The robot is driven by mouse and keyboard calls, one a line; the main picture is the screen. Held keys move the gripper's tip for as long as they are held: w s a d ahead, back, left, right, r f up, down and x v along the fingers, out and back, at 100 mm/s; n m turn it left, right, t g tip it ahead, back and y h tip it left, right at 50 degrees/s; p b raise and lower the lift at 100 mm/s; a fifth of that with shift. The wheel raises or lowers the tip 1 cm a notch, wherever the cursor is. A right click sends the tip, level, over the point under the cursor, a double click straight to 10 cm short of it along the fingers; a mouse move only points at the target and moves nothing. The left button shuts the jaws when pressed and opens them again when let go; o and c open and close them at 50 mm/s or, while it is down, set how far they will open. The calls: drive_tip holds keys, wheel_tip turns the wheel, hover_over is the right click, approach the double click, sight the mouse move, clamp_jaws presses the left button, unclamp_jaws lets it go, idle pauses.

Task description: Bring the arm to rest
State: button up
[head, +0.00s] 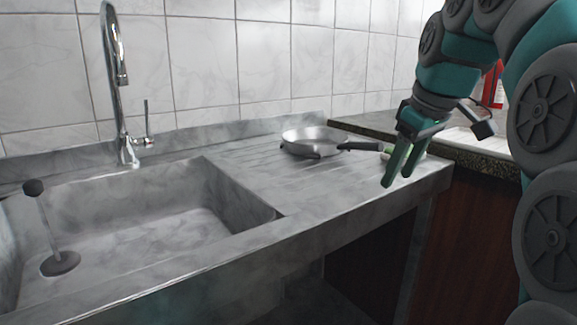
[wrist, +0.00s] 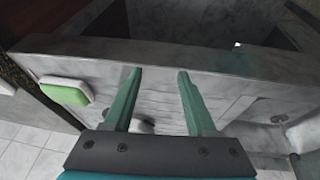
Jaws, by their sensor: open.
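My gripper (head: 397,181) hangs over the right front part of the stone drainboard, fingers pointing down. Its two green fingers (wrist: 159,72) are apart, and nothing is held between them. The arm comes in from the upper right of the head view and is bent at the wrist. In the wrist view, the drainboard's front edge runs across beyond the fingertips.
A steel pan (head: 308,135) with a black handle sits on the drainboard behind my gripper. A green-and-white sponge (wrist: 66,92) lies left of the fingers in the wrist view. The sink basin (head: 150,225), tap (head: 122,90) and a plunger-like object (head: 50,235) are left.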

drive_tip(key=s+a+f+m+g, duration=0.2)
drive_tip(key=s+f+m+g, duration=0.1)
drive_tip(key=s+f, duration=1.2)
drive_tip(key=s+a+f+m+g+h, duration=0.1)
drive_tip(key=s+a+f+m+g, duration=0.1)
drive_tip(key=s+f, duration=1.2)
wheel_tip(320, 180, down, 3)
drive_tip(key=shift+s+a+f+m+g, duration=0.15)
drive_tip(key=shift+s+m+g, duration=0.25)
drive_tip(key=shift+m, duration=0.5)
drive_tip(key=shift+o, duration=0.3)
